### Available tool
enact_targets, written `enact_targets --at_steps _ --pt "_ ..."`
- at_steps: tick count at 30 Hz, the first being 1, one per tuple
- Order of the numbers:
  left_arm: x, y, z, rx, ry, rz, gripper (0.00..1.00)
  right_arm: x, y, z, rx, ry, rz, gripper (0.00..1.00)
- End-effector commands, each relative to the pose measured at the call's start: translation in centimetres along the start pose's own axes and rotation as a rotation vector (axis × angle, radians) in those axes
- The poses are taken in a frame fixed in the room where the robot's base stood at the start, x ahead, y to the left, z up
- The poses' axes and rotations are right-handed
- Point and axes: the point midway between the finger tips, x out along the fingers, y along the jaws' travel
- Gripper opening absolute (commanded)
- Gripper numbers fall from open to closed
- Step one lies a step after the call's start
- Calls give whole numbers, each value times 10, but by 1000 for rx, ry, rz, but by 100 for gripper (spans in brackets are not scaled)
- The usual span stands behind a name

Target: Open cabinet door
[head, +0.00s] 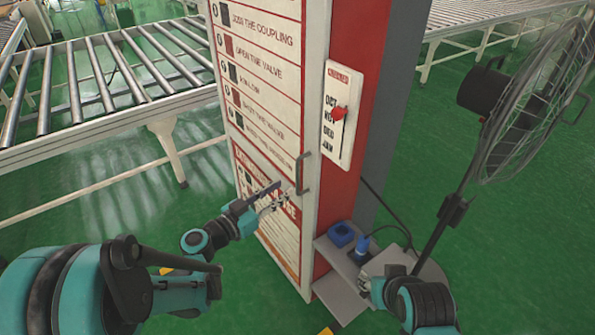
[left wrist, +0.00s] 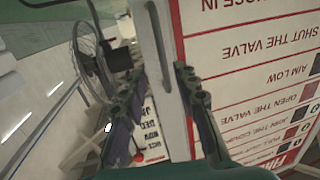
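The cabinet (head: 318,60) is a tall red and white box. Its white door (head: 262,125) carries printed instruction lines and looks closed. A grey bar handle (head: 302,174) stands upright near the door's right edge. My left gripper (head: 283,193) is open in front of the door, just left of and slightly below the handle. In the left wrist view, its two fingers (left wrist: 160,76) are spread, with the door edge and a grey bar, seemingly the handle, showing between them. I cannot tell whether they touch. My right gripper (head: 367,282) is low at the right, by a grey shelf; its opening is unclear.
The grey shelf (head: 340,298) at the cabinet's right foot holds blue items (head: 341,235). A pedestal fan (head: 535,100) stands at the right. A roller conveyor (head: 110,85) runs along the left. Green floor is open behind the fan.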

Motion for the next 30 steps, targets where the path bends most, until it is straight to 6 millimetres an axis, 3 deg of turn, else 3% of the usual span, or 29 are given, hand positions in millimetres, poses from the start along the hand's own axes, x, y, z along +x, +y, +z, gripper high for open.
enact_targets --at_steps 5,16,28,30 --pt "12 -4 -2 16 32 -3 30 1 0 1 0 0 0 40" --pt "69 -4 -3 15 31 -2 30 11 0 8 0 0 0 40" --pt "80 -4 -5 14 30 -5 30 12 0 8 0 0 0 40" --pt "79 -4 -5 14 30 -5 14 12 0 8 0 0 0 40"
